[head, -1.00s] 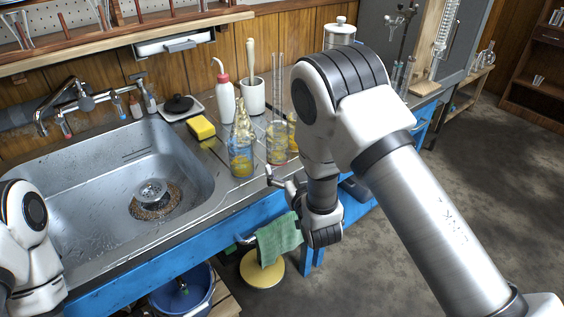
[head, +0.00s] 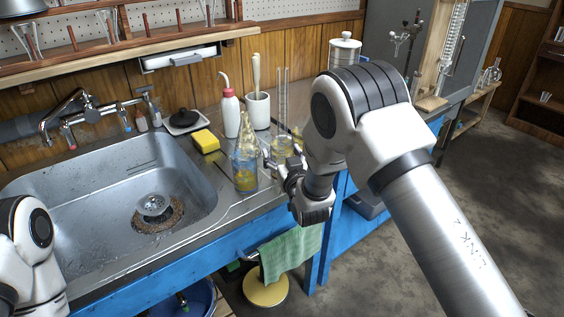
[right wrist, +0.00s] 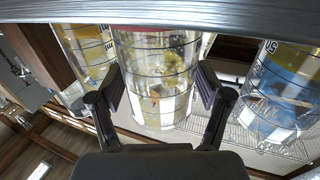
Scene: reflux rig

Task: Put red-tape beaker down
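The red-tape beaker (right wrist: 155,75) is a clear, graduated glass vessel with yellowish content and a red band near one end. It fills the middle of the right wrist view. In the head view the glassware around it (head: 279,152) is partly hidden by my right gripper, at the bench's front edge. My right gripper (head: 279,172) is low in front of it. In the right wrist view its spread fingers (right wrist: 160,88) lie on either side of the beaker, close to its walls; contact is not clear. My left gripper is out of view; only part of my left arm shows.
A blue-marked bottle (head: 244,166) stands left of the beaker and also shows in the right wrist view (right wrist: 280,95). Another yellow-filled vessel (right wrist: 90,55) is close by on the other side. A sponge (head: 206,141), wash bottle (head: 230,112) and sink (head: 110,185) lie further left.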

